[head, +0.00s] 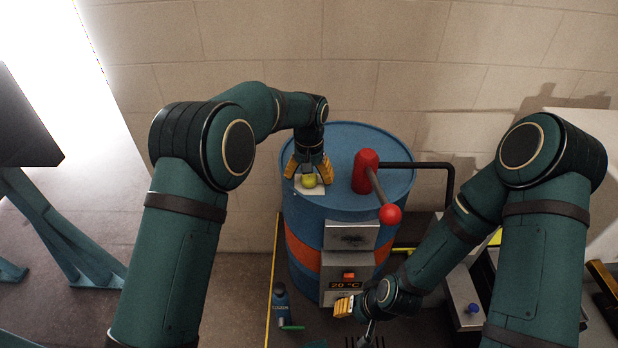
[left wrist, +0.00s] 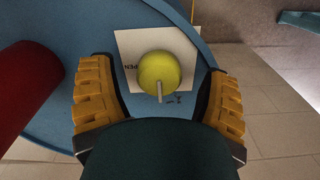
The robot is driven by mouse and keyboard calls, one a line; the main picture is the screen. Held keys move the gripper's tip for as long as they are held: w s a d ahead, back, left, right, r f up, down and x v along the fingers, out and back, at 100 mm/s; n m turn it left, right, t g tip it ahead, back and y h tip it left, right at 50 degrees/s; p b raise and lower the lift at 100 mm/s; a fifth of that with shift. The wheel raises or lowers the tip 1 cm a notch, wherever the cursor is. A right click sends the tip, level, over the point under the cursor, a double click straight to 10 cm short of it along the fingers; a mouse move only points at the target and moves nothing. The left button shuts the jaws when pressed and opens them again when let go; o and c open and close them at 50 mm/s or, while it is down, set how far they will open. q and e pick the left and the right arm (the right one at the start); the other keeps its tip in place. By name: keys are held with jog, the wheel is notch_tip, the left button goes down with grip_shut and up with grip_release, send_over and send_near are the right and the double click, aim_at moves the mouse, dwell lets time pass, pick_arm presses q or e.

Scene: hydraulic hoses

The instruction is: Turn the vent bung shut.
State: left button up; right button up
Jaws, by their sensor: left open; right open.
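The vent bung (head: 309,181) is a round yellow-green cap on the lid of the blue drum (head: 345,140). It sits on a white label (left wrist: 124,44), on which the letters "PEN" can be read in the left wrist view. There the yellow bung (left wrist: 160,72) carries a small pale pin pointing toward the gripper's palm. My left gripper (head: 309,172) points down at the bung, its orange fingers open on either side and apart from it. My right gripper (head: 345,306) is low in front of the drum, near its display; the gap between its fingers is hard to see.
A red pump (head: 366,172) with a lever and red knob (head: 390,214) stands on the lid, right of the bung; its black pipe runs right. A "20 °C" display (head: 346,285) is on the drum front.

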aim_at(309, 177)
pick_arm(q)
notch_tip(309, 177, up, 11)
dwell(0.4)
jog(key=shift+s, duration=0.1)
